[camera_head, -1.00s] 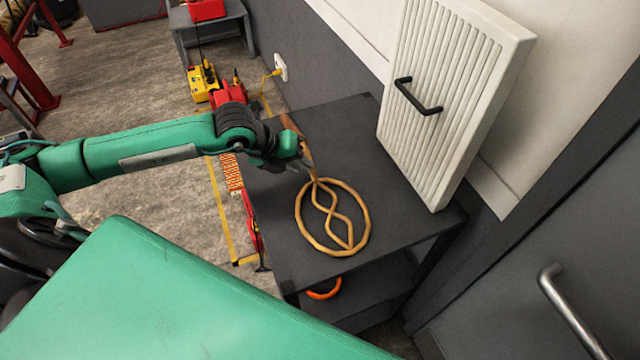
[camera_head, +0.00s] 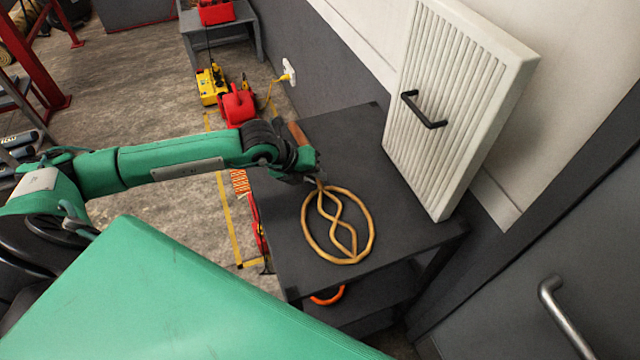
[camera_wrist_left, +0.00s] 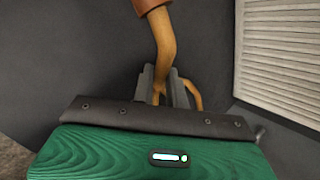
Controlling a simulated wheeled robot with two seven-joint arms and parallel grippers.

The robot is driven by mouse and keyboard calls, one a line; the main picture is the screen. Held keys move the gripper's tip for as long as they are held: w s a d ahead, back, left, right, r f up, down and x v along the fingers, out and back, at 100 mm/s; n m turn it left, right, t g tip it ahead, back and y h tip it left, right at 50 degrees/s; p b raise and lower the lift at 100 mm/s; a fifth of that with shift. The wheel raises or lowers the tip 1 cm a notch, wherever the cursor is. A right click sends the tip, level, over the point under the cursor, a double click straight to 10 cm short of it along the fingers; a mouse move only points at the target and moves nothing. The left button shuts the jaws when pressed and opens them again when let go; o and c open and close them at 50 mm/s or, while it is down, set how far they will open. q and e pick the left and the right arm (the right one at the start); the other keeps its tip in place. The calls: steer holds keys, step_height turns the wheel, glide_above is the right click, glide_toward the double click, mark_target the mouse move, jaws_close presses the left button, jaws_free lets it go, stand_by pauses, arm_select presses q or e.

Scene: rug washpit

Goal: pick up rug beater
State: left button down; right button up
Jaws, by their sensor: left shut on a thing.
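The rug beater (camera_head: 369,244) is a tan cane loop with a twisted inner pattern and a brown handle. In the head view it is over the dark grey table, and I cannot tell whether its loop still touches the top. My left gripper (camera_head: 316,177) is shut on its neck, between the loop and the handle. In the left wrist view the cane neck (camera_wrist_left: 163,50) passes between the fingers (camera_wrist_left: 162,88), with the brown grip at the top edge. The gripper hides part of the neck. My right gripper is not in view.
The dark table (camera_head: 290,245) stands against the wall. A white ribbed panel with a black handle (camera_head: 460,100) leans at its back right. An orange ring (camera_head: 328,297) shows below the top. Red and yellow items (camera_head: 237,107) are on the floor beyond. A grey door with a metal handle (camera_head: 567,318) is at right.

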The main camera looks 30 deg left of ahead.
arm_select(q)
steer(key=shift+r, duration=0.45)
step_height(320, 180, up, 19)
steer(key=b, duration=0.4)
